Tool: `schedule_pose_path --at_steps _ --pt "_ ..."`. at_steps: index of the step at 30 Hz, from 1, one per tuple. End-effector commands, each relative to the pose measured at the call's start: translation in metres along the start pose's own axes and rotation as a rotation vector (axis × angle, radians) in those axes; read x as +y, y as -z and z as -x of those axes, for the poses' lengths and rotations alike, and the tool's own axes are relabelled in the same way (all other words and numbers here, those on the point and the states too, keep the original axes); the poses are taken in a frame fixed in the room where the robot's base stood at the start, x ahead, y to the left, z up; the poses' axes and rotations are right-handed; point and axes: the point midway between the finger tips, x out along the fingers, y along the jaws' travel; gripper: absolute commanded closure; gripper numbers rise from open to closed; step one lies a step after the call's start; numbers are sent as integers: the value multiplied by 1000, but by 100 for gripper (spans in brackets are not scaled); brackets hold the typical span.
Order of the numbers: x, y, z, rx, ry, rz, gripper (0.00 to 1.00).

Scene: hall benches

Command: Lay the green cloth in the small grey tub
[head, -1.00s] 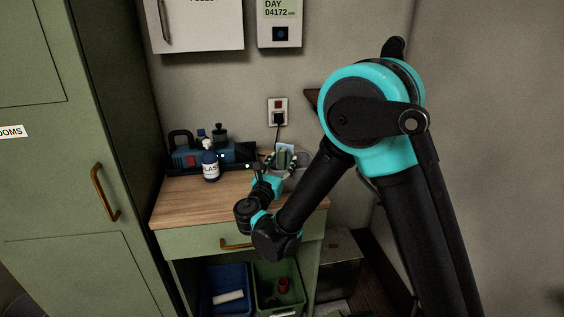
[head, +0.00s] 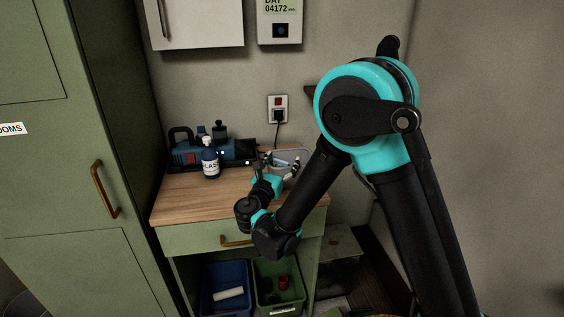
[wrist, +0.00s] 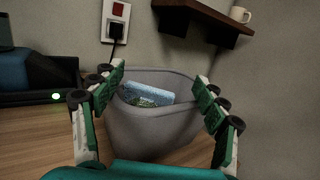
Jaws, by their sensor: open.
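The small grey tub (wrist: 155,130) stands at the right end of the wooden bench top, and shows in the head view (head: 303,157) partly behind my gripper. My gripper (wrist: 160,76) is open, with one green-padded finger on either side of the tub's mouth and nothing between the fingertips. A light-blue item with a mottled green lower part (wrist: 146,94) shows inside the tub. I cannot tell whether any of that green is the cloth. No green cloth is clearly seen now; the near wall hides the tub's bottom.
A wall socket (head: 278,108) with a plugged cord is behind. A shelf (wrist: 200,18) with a mug (wrist: 240,15) juts out at upper right.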

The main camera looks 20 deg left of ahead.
Motion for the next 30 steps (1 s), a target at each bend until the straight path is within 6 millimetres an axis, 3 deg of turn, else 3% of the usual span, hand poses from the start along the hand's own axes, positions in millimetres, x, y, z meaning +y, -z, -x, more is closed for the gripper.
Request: schedule_pose_path --at_steps 4,18,24,30 --pt "0 -10 4 0 -2 0 27" --pt "1 -10 99 0 -3 0 27" --pt "0 -10 116 0 -1 0 27" --pt "0 -10 119 0 0 0 27"
